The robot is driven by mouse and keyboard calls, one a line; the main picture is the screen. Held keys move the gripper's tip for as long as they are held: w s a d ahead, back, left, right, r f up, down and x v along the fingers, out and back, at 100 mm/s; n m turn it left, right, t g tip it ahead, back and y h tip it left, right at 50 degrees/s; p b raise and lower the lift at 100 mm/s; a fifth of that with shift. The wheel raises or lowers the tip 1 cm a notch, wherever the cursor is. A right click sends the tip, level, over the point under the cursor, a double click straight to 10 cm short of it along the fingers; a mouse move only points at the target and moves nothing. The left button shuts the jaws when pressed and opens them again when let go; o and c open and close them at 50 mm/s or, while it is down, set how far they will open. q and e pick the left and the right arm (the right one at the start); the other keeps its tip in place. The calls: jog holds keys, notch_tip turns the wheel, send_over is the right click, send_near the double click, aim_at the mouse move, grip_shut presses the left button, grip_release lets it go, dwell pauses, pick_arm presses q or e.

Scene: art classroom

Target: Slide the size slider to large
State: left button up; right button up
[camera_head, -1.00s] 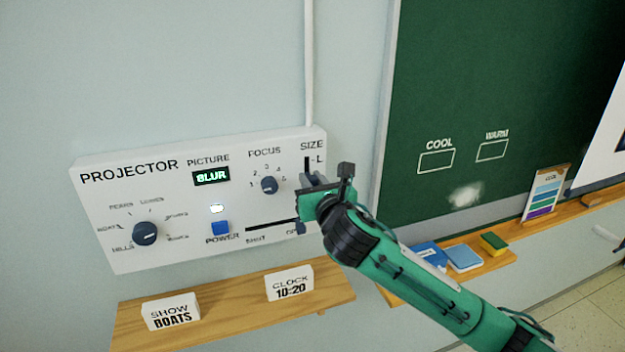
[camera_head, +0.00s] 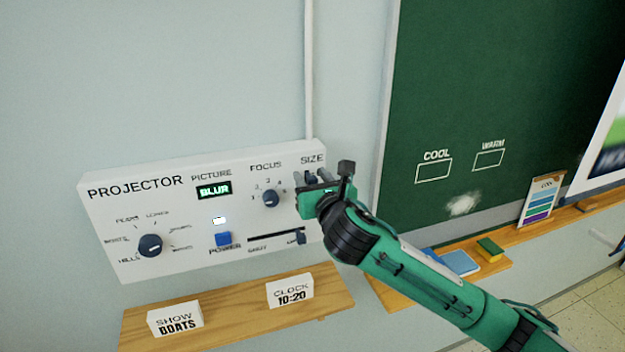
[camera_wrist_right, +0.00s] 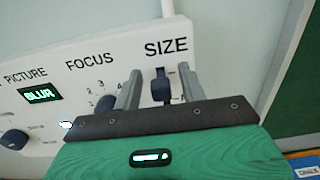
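The white projector panel (camera_head: 180,260) hangs on the wall at left in the head view. Its SIZE slider is at the top right corner, below the SIZE label, partly hidden by my gripper there. In the right wrist view the dark blue slider knob (camera_wrist_right: 161,91) sits near the top of its short vertical slot. My right gripper (camera_head: 313,177) is at the slider. In the wrist view its two grey fingers (camera_wrist_right: 159,88) stand apart, one on each side of the knob, with visible gaps. The lower slot is hidden by the gripper body. My left gripper is out of view.
The FOCUS knob (camera_head: 271,198) is just left of my right gripper. A horizontal slider (camera_head: 275,237), a blue power button (camera_head: 223,239) and a picture knob (camera_head: 150,245) share the panel. A wooden shelf (camera_head: 235,311) juts out below. A chalkboard (camera_head: 480,100) stands at right.

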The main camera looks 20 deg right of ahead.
jog(key=shift+f, duration=0.1)
jog(key=shift+s, duration=0.25)
jog(key=s+b, duration=0.4)
jog(key=s, duration=0.9)
jog(key=shift+s+d, duration=0.2)
jog(key=shift+d, duration=0.05)
